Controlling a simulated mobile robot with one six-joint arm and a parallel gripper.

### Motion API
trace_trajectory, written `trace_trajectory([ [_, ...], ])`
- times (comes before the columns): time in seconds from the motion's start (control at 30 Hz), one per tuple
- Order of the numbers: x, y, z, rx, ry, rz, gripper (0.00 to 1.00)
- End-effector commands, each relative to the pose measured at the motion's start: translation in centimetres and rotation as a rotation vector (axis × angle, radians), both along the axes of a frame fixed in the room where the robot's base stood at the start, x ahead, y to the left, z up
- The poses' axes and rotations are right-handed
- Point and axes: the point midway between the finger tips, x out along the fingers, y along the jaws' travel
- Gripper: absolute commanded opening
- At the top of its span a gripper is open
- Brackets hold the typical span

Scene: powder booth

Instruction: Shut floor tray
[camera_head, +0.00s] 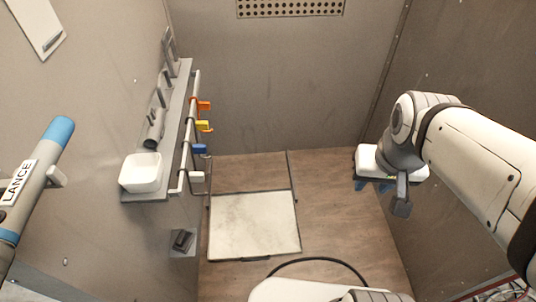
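The floor tray (254,226) is a pale, speckled square panel with a thin dark frame, lying at floor level in the lower middle of the view. A small dark handle (255,259) sits on its near edge. Dark side rails run from the tray toward the back wall, with brown floor showing between them. My gripper (374,184) is at the right, off the floor and well clear of the tray.
A left wall shelf (151,196) carries a white bin (141,172); coloured hooks (203,126) hang along a rail beside it. A lance (36,181) is at far left. A dark pedal-like box (182,240) sits left of the tray. Floor right of the tray is clear.

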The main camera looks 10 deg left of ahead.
Motion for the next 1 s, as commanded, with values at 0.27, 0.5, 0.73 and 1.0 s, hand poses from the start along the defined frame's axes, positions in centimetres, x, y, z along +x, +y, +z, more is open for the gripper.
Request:
trace_trajectory([
  [0.27,0.2,0.2,-0.4,0.008,0.006,0.000,0.34],
  [0.5,3.3,5.5,-5.5,0.169,0.092,-0.013,0.34],
  [0.73,8.9,12.2,-14.0,0.418,0.210,-0.087,0.34],
  [1.0,15.0,19.0,-26.2,0.640,0.321,-0.268,0.34],
])
